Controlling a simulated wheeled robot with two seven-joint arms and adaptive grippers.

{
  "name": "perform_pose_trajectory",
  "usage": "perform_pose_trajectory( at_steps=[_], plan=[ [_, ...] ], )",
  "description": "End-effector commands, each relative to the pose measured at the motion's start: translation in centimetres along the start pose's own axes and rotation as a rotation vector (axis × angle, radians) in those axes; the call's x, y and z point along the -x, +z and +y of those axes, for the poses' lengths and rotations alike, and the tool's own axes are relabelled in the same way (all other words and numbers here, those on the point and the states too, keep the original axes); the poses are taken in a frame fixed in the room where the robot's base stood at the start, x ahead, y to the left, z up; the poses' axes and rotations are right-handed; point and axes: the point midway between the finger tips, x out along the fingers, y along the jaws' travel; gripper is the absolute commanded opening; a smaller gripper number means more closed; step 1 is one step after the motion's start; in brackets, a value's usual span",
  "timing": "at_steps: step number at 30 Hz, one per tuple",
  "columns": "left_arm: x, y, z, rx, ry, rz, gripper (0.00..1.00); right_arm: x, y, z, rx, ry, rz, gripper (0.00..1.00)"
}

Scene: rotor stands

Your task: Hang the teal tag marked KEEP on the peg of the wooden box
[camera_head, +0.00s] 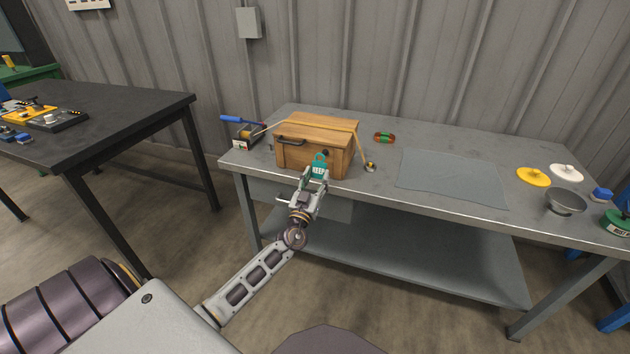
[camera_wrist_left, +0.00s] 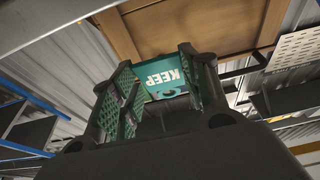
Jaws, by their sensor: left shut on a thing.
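The wooden box (camera_head: 308,143) stands on the grey metal workbench, left of its middle, with a dark handle on its front. My left gripper (camera_head: 315,176) is in front of the right part of the box front. It is shut on the teal tag (camera_head: 319,168), which carries white KEEP lettering. In the left wrist view the tag (camera_wrist_left: 165,78) sits between the two finger pads, with the wood of the box (camera_wrist_left: 190,28) behind it. I cannot make out the peg; the tag and gripper may cover it. My right gripper is not in view.
A grey mat (camera_head: 452,178) lies farther right, then yellow and white discs and a metal bowl (camera_head: 565,202).

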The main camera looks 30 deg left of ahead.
Motion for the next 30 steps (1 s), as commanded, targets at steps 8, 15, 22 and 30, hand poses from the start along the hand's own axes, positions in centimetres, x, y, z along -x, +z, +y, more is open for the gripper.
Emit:
perform_pose_trajectory(
  at_steps=[8,15,22,30],
  plan=[
    [-0.6,0.4,0.0,-0.001,0.0,0.0,0.32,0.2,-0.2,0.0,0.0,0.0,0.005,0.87],
    [-0.7,0.4,0.0,-0.001,0.0,0.0,0.32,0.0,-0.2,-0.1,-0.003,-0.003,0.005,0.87],
    [-0.9,0.6,0.0,0.0,0.0,0.0,0.32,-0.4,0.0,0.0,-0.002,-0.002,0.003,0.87],
    [-1.1,0.7,0.0,-0.001,0.0,0.0,0.32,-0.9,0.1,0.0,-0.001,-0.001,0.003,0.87]
  ],
)
